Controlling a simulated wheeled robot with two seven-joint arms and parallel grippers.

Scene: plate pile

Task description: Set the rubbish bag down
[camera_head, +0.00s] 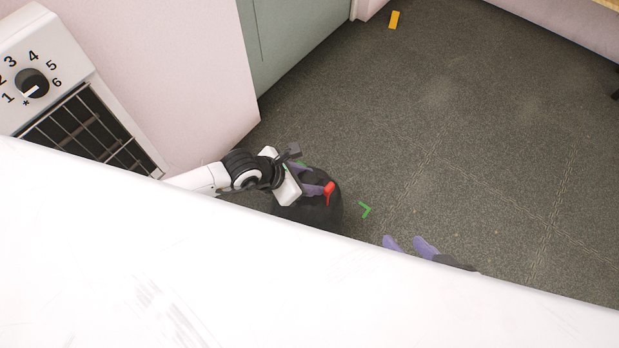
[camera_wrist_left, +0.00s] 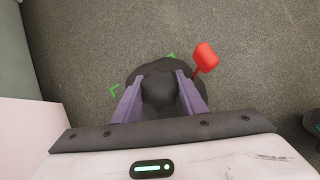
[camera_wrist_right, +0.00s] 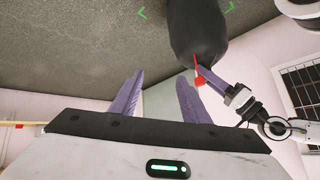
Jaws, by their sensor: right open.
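The rubbish bag (camera_head: 318,213) is black and rounded, with a red tag (camera_head: 329,189) by its neck. My left gripper (camera_head: 315,190) is at the top of the bag; in the left wrist view its purple fingers stand either side of the bag's neck (camera_wrist_left: 158,92), shut on it. Green corner marks (camera_head: 365,209) show on the floor around the bag. I cannot tell whether its base touches the floor. My right gripper (camera_head: 408,243) is open and empty, to the right of the bag. The right wrist view shows the bag (camera_wrist_right: 197,30) beyond its fingers.
A white surface (camera_head: 200,270) fills the front of the head view and hides the lower part of the bag. A heater-like unit with a numbered dial (camera_head: 32,83) stands at left. A yellow block (camera_head: 394,19) lies on the far floor. The floor at right is clear.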

